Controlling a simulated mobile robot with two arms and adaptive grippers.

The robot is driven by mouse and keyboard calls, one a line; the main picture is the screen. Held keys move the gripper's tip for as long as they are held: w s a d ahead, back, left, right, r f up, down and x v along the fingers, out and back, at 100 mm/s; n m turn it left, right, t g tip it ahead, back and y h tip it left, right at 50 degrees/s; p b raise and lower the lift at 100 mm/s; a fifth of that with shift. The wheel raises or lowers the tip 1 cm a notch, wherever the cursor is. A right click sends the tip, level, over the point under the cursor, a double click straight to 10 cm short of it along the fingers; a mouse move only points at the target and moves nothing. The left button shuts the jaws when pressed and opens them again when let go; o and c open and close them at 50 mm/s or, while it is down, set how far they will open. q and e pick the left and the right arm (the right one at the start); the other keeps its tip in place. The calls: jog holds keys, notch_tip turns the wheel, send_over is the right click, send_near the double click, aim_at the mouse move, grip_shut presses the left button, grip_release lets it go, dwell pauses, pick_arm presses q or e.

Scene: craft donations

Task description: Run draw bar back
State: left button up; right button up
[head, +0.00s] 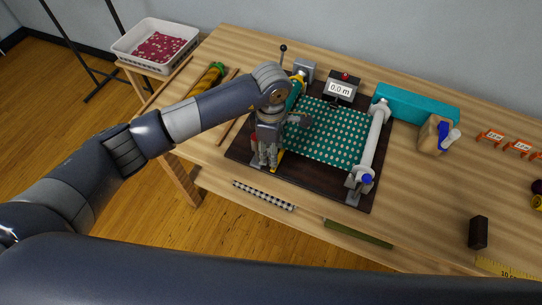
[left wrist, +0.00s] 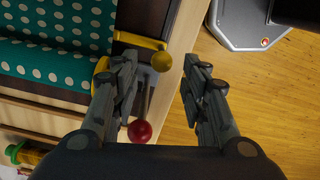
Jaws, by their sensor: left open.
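A cloth-measuring device with a dark base (head: 333,196) lies on the table, and green dotted cloth (head: 330,130) spans it. A white roller (head: 374,140) with a blue end stands on its right. Yellow parts show at the cloth's left side, one at the near corner (head: 279,160); my arm hides most of that side, so I cannot tell the whole draw bar. My left gripper (head: 268,161) points down at that near corner, open. In the left wrist view, a yellow ball knob (left wrist: 161,62) appears between its fingers and a red ball (left wrist: 139,131) lower down. My right gripper is not in view.
A display (head: 341,89) reading 0.0 m stands behind the cloth. A teal block (head: 418,104) and a tan object (head: 434,135) stand right. A checked strip (head: 264,195) and a green strip (head: 358,233) lie in front. A white bin (head: 153,45) stands far left.

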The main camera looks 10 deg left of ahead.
pick_arm(q)
notch_tip(320, 180, up, 6)
jog(key=shift+a+r, duration=0.1)
jog(key=shift+r, duration=0.15)
dwell(0.5)
